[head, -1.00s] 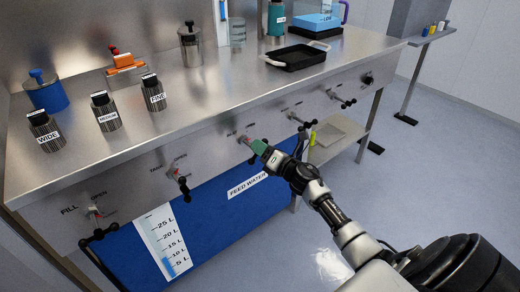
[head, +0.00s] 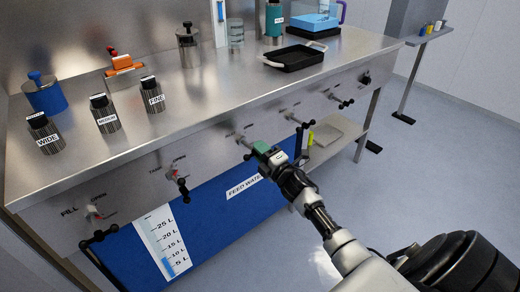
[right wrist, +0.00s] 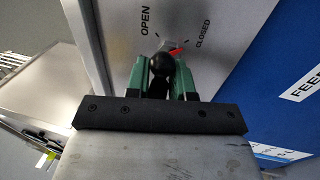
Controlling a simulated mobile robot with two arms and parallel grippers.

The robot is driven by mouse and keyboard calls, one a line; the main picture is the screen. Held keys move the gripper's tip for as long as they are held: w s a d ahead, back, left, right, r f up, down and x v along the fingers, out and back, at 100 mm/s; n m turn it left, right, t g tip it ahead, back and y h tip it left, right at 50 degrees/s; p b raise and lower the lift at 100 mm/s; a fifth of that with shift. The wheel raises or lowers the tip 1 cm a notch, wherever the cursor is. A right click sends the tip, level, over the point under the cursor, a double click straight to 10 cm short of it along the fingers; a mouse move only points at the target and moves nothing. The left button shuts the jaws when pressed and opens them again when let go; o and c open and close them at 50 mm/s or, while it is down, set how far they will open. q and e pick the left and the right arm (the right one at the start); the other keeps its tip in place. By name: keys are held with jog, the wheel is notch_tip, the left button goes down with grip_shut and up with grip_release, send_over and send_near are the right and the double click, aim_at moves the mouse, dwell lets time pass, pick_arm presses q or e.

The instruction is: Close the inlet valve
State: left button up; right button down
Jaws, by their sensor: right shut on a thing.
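A valve (head: 240,137) sits on the bench's front panel, in the middle of the row, with its label too small to read in the head view. My right gripper (head: 252,147) is at this valve. In the right wrist view the green fingers are shut on its black handle knob (right wrist: 160,66), one finger on each side. A red pointer (right wrist: 176,50) shows behind the knob, between the printed words OPEN and CLOSED and nearer to CLOSED. The gripper hides part of the valve in the head view. My left gripper is not in view.
Other valves, a FILL valve (head: 92,212) and a TANK valve (head: 176,174), are to the left on the panel. More handles (head: 295,118) are to the right. A blue feed water tank (head: 215,215) stands below. A black tray (head: 294,56) and canisters stand on the bench top.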

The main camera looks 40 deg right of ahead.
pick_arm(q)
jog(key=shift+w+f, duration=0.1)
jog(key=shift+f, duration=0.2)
pick_arm(e)
jog(key=shift+m, duration=0.4)
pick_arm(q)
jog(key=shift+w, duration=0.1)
pick_arm(e)
jog(key=c, duration=1.1)
grip_release()
jog(key=shift+c, duration=0.2)
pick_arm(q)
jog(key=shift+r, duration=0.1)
pick_arm(e)
jog(key=shift+s+f, duration=0.1)
jog(key=shift+s, duration=0.1)
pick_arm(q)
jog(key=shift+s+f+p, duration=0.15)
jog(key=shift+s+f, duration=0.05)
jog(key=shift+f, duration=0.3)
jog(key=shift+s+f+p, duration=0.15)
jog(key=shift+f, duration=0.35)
pick_arm(e)
jog(key=a+v, duration=0.1)
jog(key=v, duration=0.9)
jog(key=shift+s+d, duration=0.2)
jog(key=shift+d, duration=0.3)
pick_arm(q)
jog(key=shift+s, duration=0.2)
